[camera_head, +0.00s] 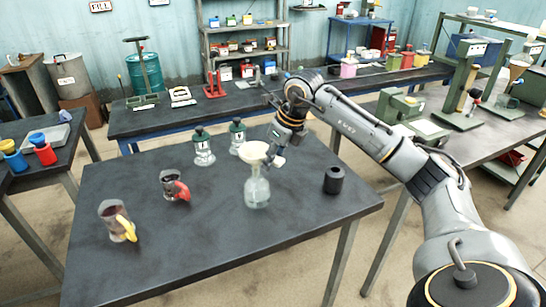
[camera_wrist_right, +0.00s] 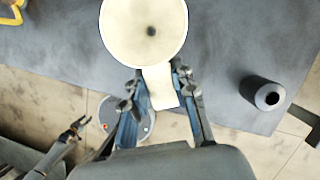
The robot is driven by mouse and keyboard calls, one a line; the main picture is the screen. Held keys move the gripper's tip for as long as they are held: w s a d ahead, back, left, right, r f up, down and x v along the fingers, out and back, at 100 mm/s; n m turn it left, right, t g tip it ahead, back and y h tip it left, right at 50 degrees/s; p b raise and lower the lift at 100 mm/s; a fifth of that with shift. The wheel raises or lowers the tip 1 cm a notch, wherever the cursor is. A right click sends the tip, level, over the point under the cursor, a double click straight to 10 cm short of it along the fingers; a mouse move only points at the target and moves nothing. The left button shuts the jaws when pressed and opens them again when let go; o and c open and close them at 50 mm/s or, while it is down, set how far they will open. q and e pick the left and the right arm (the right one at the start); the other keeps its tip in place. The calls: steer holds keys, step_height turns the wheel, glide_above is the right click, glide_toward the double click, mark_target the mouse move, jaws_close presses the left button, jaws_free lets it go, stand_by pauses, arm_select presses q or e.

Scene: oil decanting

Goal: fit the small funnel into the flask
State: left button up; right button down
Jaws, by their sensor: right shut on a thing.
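The small cream funnel (camera_head: 255,152) is directly above the clear glass flask (camera_head: 257,191), which stands upright on the dark table. The funnel's bowl meets the top of the flask's neck in the head view; I cannot tell how far its spout is inside. My right gripper (camera_head: 277,161) is shut on the funnel's flat handle. In the right wrist view, the fingers (camera_wrist_right: 158,80) flank this handle below the round funnel bowl (camera_wrist_right: 143,32), which hides the flask. A small gripper, apparently my left (camera_wrist_right: 76,128), shows at the lower left there, away from the funnel.
A black cylinder (camera_head: 333,180) stands right of the flask. A red-handled jug (camera_head: 173,186) and a yellow-handled jug (camera_head: 116,221) are at left. The table's front middle is clear.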

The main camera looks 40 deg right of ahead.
steer(key=shift+f+b, duration=0.3)
steer(key=shift+f, duration=0.25)
steer(key=c, duration=1)
jaws_free()
steer(key=v, duration=1.2)
